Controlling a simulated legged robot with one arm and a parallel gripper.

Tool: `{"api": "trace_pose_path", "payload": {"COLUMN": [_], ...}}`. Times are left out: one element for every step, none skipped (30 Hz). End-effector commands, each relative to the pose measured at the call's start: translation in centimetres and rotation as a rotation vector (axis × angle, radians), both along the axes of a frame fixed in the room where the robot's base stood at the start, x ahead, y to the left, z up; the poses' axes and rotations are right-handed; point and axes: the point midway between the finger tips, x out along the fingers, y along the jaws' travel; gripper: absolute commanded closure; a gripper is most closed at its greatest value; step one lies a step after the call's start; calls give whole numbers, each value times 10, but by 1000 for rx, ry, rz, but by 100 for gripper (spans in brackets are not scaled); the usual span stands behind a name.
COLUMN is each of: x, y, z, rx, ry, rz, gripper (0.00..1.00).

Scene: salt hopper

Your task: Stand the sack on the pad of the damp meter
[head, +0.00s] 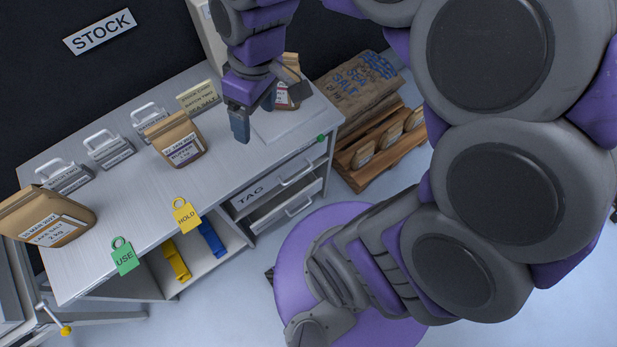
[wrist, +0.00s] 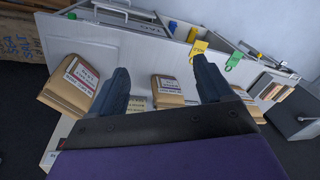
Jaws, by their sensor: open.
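A brown paper sack with a white label (head: 290,92) stands at the right end of the bench, partly hidden behind my gripper (head: 253,117). It also shows left of the fingers in the wrist view (wrist: 70,88). My gripper is open and empty, pointing down above the bench. A thin pale square plate (head: 285,124) lies by that sack; it may be the damp meter's pad, and I cannot tell whether the sack's base is on it. A second sack, labelled buffer (head: 178,140), stands mid-bench and shows between the fingers (wrist: 170,85). A lake salt sack (head: 45,218) is at far left.
Several grey clip-like holders (head: 108,148) and a cream sign (head: 198,98) line the bench's back. Green USE (head: 124,258) and yellow HOLD (head: 187,217) tags hang at the front edge. A pallet with a large sack (head: 358,88) stands right. Bare bench lies around the buffer sack.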

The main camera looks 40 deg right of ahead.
Motion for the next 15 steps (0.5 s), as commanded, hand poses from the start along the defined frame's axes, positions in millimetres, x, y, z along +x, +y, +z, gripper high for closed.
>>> {"api": "trace_pose_path", "payload": {"x": [-27,-41,-60,-73,-84,-100,-110,-118,-128,-135,-140,-146,-149,-151,-152], "y": [3,3,2,2,0,-1,-2,-4,-5,-6,-7,-7,-8,-8,-8], "z": [-4,-6,-12,-15,-17,-22,-25,-28,-30,-33,-35,-37,-38,-38,-39], "rx": [-33,-52,-75,-91,-109,-126,-139,-152,-164,-172,-180,-187,-192,-194,-195], "ry": [31,47,74,90,102,123,136,143,154,163,171,177,180,181,183], "rz": [-52,-90,-145,-186,-225,-276,-313,-346,-385,-408,-431,-454,-466,-474,-483], "gripper": [20,20,20,20,20,20,20,20,20,20,20,20,20,20,20]}}
